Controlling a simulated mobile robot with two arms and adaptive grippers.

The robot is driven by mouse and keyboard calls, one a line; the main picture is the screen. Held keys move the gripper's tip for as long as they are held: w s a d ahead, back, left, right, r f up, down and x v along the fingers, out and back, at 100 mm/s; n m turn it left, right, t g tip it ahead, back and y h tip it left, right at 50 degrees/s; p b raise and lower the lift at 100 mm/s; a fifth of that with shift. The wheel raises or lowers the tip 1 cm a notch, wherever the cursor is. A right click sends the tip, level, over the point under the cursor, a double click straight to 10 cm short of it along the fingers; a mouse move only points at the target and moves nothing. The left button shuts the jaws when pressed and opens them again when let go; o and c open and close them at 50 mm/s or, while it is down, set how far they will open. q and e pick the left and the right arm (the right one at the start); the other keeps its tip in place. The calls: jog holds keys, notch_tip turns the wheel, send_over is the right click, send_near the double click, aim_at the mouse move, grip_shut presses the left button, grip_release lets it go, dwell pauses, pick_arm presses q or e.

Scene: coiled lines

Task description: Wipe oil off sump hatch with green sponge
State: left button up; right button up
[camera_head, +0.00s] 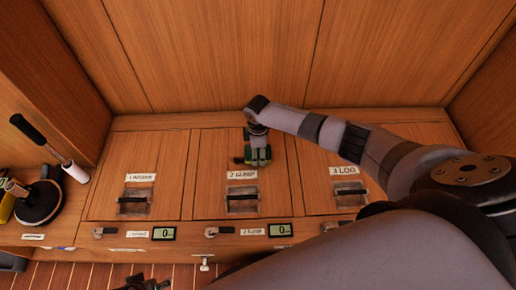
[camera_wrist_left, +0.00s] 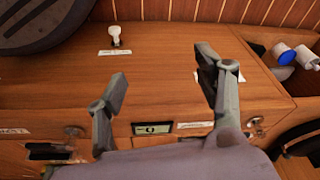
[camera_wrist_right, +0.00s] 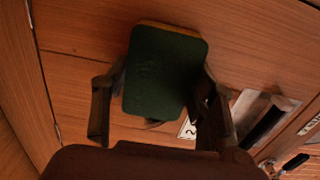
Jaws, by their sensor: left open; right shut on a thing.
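The sump hatch (camera_head: 210,152) is the middle of three wooden hatches, labelled 2, with a recessed black-barred handle (camera_head: 242,198) at its front. My right gripper (camera_head: 258,158) is low over the rear part of this hatch, shut on the green sponge (camera_wrist_right: 165,72). The sponge is dark green with a thin yellowish edge; whether it touches the wood is unclear. A small dark greyish patch (camera_wrist_right: 154,124) shows just past the sponge's lower edge; I cannot tell whether it is oil. My left gripper (camera_wrist_left: 162,85) is open and empty, away from the hatch.
Hatches labelled 1 (camera_head: 108,196) and 3 (camera_head: 325,160) flank it. Small displays (camera_head: 163,234) and latches line the front edge. A round dark tool (camera_head: 40,203) with a black-and-white handled item stands at the left. A wooden wall (camera_head: 220,60) rises behind.

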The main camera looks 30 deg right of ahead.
pick_arm(q)
jog(key=shift+f, duration=0.4)
pick_arm(e)
jog(key=shift+s+a+f, duration=0.15)
jog(key=shift+s+a, duration=0.05)
jog(key=shift+s, duration=0.05)
